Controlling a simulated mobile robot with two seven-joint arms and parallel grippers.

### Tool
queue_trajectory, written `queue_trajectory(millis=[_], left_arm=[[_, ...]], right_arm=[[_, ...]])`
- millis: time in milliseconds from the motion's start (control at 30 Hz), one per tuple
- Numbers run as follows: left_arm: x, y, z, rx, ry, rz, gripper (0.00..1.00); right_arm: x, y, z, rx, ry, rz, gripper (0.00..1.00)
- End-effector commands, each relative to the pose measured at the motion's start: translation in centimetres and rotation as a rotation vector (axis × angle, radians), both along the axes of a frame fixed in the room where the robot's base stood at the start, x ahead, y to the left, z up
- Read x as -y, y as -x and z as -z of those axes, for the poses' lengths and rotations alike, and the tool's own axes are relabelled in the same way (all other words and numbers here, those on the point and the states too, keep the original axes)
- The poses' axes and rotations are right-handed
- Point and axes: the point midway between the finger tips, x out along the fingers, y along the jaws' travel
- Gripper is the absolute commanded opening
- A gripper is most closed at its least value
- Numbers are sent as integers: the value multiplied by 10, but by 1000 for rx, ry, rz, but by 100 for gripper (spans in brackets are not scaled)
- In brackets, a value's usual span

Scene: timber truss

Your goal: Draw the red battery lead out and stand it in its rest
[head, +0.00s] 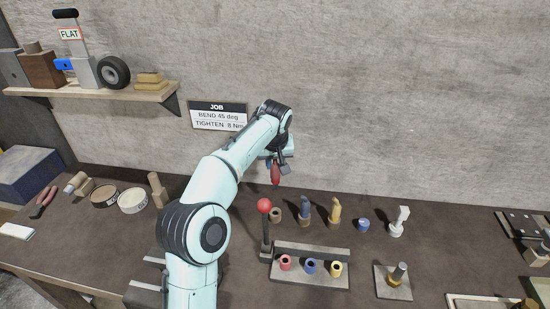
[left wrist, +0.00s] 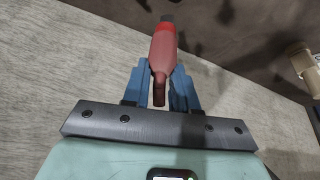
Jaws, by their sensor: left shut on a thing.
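The red battery lead (head: 276,174) hangs roughly upright from my left gripper (head: 279,161), in the air above the back of the bench. In the left wrist view the lead (left wrist: 163,60) sits between the two blue fingers, which are shut on it; its dark tip points away from the gripper. Below, a block (head: 311,281) holds a red-rimmed socket (head: 285,263), a blue one and a yellow one; the red socket looks empty. A small brown ring-shaped holder (head: 275,215) stands behind the block, below the lead. I cannot tell for sure that it is the red lead's rest.
A lever with a red ball (head: 264,206) stands just left of the block. The wall is close behind.

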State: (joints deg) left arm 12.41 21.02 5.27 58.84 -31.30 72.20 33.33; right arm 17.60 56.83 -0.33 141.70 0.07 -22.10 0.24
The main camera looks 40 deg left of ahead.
Motion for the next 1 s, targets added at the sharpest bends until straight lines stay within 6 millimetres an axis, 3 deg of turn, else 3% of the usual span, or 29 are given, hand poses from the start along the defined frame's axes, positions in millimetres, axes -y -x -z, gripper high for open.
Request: queue_trajectory(millis=[33, 700, 1000], left_arm=[[0, 2, 10, -4, 0, 0, 0], [0, 1, 76, -2, -1, -1, 0], [0, 1, 94, -1, 0, 0, 0]], right_arm=[[0, 7, 6, -8, 1, 0, 43], [0, 39, 42, -45, 0, 0, 43], [0, 46, 51, -52, 0, 1, 43]])
